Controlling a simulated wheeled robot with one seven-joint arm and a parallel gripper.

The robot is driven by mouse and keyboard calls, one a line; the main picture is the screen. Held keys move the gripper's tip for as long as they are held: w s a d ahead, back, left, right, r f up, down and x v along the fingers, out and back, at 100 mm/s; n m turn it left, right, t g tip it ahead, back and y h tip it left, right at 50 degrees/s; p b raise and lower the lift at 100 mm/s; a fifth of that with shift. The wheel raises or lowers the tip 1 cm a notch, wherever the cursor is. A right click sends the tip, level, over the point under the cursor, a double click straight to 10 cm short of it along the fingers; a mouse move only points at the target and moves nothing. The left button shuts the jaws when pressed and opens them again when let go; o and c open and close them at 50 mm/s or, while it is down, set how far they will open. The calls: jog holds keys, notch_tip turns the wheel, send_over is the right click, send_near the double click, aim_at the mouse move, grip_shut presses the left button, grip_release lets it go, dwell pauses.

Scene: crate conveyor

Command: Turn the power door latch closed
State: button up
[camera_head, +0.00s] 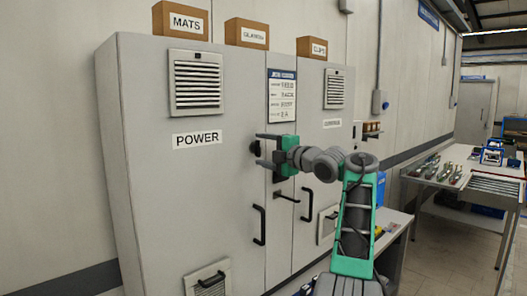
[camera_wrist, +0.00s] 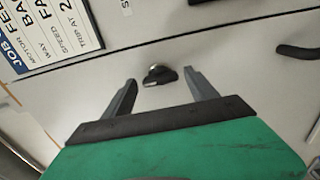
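The power door (camera_head: 185,170) is the grey left door of the tall cabinet, labelled POWER, and looks shut. Its latch, a small dark round knob (camera_head: 254,148), sits near the door's right edge. In the wrist view the latch (camera_wrist: 158,74) is a black knob with a lighter, shiny part. My gripper (camera_head: 264,149) is open and empty in front of it. In the wrist view the two fingers stand apart, with the knob in line with the gap between them and just beyond the tips. I cannot tell if the fingers touch it.
A black pull handle (camera_head: 259,225) is on the power door and another (camera_head: 308,205) on the door to its right. A dark lever (camera_head: 286,197) sticks out below my gripper. A printed job sheet (camera_head: 282,97) hangs above it. Boxes stand on the cabinet top; a workbench (camera_head: 465,178) is at right.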

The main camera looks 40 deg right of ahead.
jog(key=shift+o, duration=0.3)
jog(key=shift+s, duration=0.2)
jog(key=s+b, duration=0.2)
jog(key=s, duration=0.5)
jog(key=shift+s+b, duration=0.2)
jog(key=shift+b, duration=0.15)
jog(key=shift+d, duration=0.15)
